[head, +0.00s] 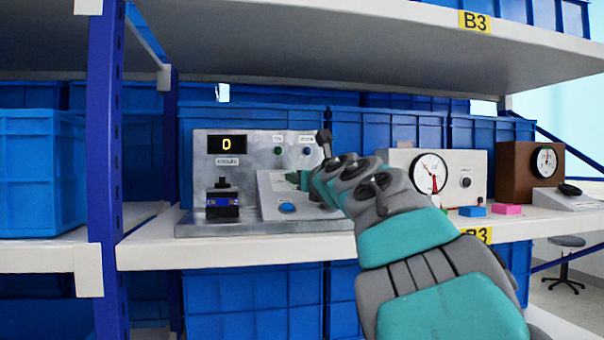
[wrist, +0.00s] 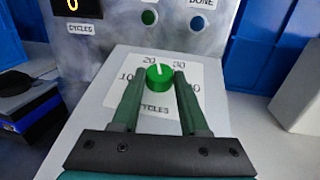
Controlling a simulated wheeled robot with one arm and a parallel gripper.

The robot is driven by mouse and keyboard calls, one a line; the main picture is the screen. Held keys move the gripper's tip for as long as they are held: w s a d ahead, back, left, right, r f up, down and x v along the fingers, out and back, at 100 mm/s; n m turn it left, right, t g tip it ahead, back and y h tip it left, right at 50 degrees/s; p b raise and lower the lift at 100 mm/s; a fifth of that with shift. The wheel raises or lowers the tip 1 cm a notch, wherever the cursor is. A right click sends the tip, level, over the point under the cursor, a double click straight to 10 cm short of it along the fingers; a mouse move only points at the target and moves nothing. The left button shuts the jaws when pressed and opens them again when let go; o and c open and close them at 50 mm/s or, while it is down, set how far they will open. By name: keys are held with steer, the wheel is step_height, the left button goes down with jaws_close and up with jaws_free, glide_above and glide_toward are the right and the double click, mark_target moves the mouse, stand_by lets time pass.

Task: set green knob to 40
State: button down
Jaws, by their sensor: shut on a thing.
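The green knob (wrist: 160,77) sits on a white dial plate on a sloped light panel. Its white pointer line points up, between the 20 and 30 marks. The 10 mark is at the left; the mark at the right is partly hidden by a finger. My gripper (wrist: 159,80) has one finger on each side of the knob and is shut on it. In the head view my gripper (head: 304,181) reaches the sloped panel (head: 269,196) from the right, and the knob is hidden there.
A display (head: 227,145) above reads 0, over a CYCLES label. A green lamp (head: 278,151) and a blue DONE lamp (head: 307,151) are on the metal back plate. A blue button (head: 287,208) is low on the panel. A black device (head: 222,199) stands left; a gauge box (head: 398,161) stands right.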

steer(key=shift+a+m+t+h+p, duration=0.1)
steer(key=shift+m+t+h+p, duration=0.35)
steer(key=shift+m+h, duration=0.5)
steer(key=shift+m+t+h, duration=0.25)
steer(key=shift+m+h, duration=0.5)
steer(key=shift+h, duration=0.2)
steer(key=shift+s+a+r+m+h, duration=0.1)
steer(key=shift+a+m+h, duration=0.15)
steer(key=shift+m+h, duration=0.95)
steer(key=shift+h, duration=0.1)
steer(key=shift+a+m+h, duration=0.1)
steer(key=shift+m+h, duration=0.5)
steer(key=shift+h, duration=0.2)
steer(key=shift+a+m+h, duration=0.15)
steer(key=shift+m+h, duration=0.45)
steer(key=shift+a+r+m+g+h, duration=0.15)
steer(key=shift+m+g+h, duration=0.3)
steer(key=shift+m+h, duration=0.6)
steer(key=shift+a+m+g+h, duration=0.2)
steer(key=shift+m+g+h, duration=0.3)
steer(key=shift+m+h, duration=0.6)
steer(key=shift+a+r+m+g+h, duration=0.15)
steer(key=shift+m+g+h, duration=0.3)
steer(key=shift+m+h, duration=0.6)
steer(key=shift+f, duration=0.1)
